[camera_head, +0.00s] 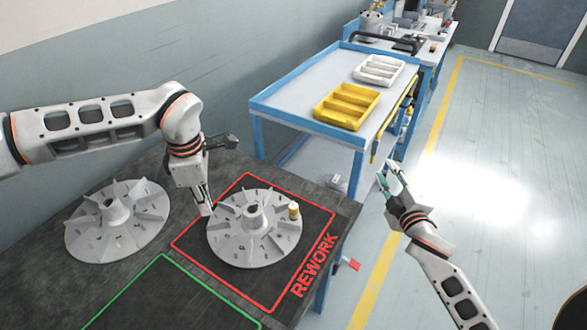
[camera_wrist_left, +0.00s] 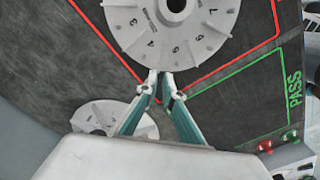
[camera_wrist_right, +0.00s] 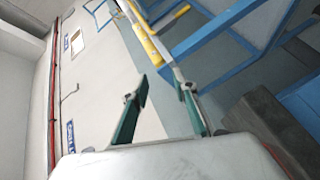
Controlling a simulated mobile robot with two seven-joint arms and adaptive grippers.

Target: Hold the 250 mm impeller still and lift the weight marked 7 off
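A grey finned impeller (camera_head: 240,246) lies flat in the red REWORK outline, and its numbered face shows at the top of the left wrist view (camera_wrist_left: 140,30). A small brass-coloured weight (camera_head: 294,210) stands on its right side; I cannot read its mark. A second grey impeller (camera_head: 88,240) lies to the left, with part of it low in the left wrist view (camera_wrist_left: 100,113). My left gripper (camera_head: 208,208) is at the left rim of the REWORK impeller, its fingertips nearly together on its edge (camera_wrist_left: 162,82). My right gripper (camera_head: 386,175) is open and empty, beyond the bench's right edge.
The dark bench has a green outline (camera_head: 160,262) in front, marked PASS in the left wrist view. A blue-framed table (camera_head: 300,95) behind carries a yellow tray (camera_head: 343,122) and a white tray (camera_head: 385,62). Clear floor lies to the right.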

